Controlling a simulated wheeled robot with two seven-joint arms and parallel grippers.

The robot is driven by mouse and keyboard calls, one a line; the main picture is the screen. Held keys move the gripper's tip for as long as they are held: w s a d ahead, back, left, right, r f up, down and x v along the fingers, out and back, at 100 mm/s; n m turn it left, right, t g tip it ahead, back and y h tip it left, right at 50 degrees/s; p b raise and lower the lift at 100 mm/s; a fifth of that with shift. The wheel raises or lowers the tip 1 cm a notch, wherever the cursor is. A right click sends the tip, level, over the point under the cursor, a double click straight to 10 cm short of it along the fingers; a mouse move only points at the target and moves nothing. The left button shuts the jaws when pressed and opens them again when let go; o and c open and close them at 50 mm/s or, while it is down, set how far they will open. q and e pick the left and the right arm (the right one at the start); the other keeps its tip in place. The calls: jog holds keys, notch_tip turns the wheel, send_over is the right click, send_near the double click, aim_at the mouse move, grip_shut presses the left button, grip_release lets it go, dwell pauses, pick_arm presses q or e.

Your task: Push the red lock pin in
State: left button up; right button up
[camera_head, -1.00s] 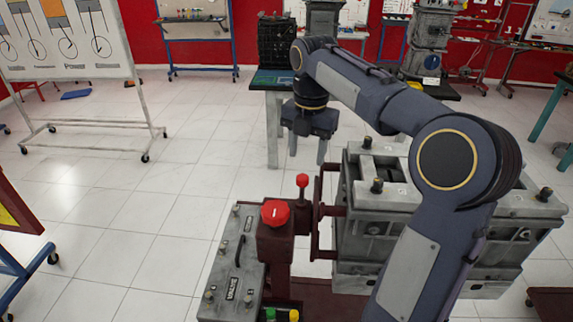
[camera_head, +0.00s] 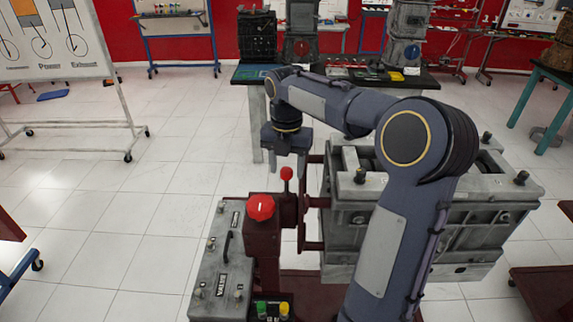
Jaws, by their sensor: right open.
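A small red knob on a thin stem (camera_head: 286,174), which looks like the lock pin, stands upright on the dark red stand of the engine trainer. A larger red mushroom-shaped knob (camera_head: 260,207) sits just left of it and nearer, on a dark red post. My right gripper (camera_head: 287,161) points down with its fingers apart. In the picture its fingers are around and just above the small red knob; I cannot tell whether they touch it or are behind it. My left gripper is not in view.
The grey engine block (camera_head: 455,230) stands right of the knobs, partly hidden by my right arm. A grey control panel (camera_head: 222,270) with a black handle lies left of them. A dark-topped table (camera_head: 245,73) stands behind. White floor (camera_head: 110,225) is open at left.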

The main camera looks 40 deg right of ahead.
aim_at(287, 179)
jog(key=shift+c, duration=0.3)
grip_shut()
jog(key=shift+f+b, duration=1.2)
jog(key=shift+f, duration=1.1)
jog(key=shift+r, duration=0.1)
jog(key=shift+o, duration=0.3)
grip_release()
